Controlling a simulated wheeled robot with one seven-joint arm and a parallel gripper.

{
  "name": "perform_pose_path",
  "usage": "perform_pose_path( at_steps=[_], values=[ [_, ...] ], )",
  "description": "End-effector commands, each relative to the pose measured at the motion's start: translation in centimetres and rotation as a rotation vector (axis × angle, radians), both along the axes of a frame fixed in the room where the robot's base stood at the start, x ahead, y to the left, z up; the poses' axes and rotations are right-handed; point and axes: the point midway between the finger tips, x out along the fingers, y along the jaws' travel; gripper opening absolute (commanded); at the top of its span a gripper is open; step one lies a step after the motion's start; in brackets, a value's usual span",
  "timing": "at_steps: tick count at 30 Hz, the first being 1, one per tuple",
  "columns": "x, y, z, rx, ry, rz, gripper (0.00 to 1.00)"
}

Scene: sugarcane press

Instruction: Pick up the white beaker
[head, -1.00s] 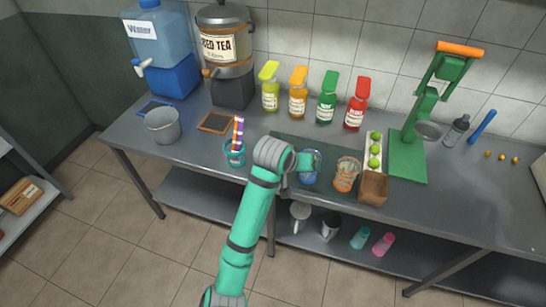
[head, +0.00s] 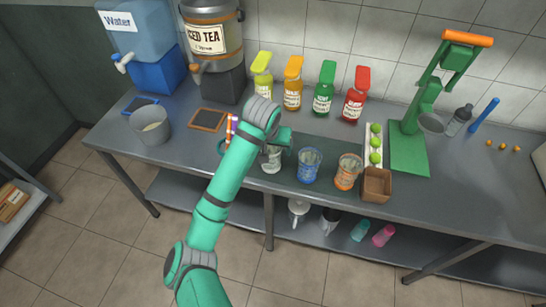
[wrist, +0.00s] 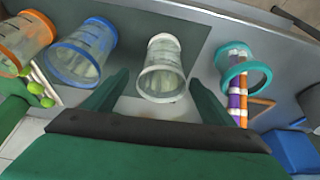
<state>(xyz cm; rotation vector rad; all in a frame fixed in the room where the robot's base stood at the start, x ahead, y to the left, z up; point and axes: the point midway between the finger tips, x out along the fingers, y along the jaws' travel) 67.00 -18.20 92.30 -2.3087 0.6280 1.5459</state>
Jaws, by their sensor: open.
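The white beaker (wrist: 162,68) is a clear cup with a whitish rim. It stands on the dark mat in the wrist view, ahead of and between my two open fingers. In the head view the white beaker (head: 271,160) shows just beside my wrist, its upper part partly covered by my arm. My gripper (wrist: 158,90) is open and empty, with one green finger on each side of the beaker's near end. In the head view my fingers are mostly hidden behind the wrist, and I cannot tell whether they touch the beaker.
A blue-rimmed beaker (head: 308,166) and an orange-rimmed beaker (head: 347,172) stand to the right. A teal cup with striped straws (wrist: 241,72) is on the other side. A wooden box (head: 377,185), limes (head: 375,142) and a green press (head: 408,150) are further right. Bottles line the back.

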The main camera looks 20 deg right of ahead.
Motion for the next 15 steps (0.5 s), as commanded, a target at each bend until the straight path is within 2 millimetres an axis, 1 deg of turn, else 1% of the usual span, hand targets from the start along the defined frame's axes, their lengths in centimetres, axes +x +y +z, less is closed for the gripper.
perform_pose_path(
  at_steps=[5,15],
  values=[
    [0.4,-0.2,-0.9,0.000,0.000,0.000,0.78],
    [2.0,-1.8,-4.6,0.000,0.000,-0.009,0.78]
  ],
)
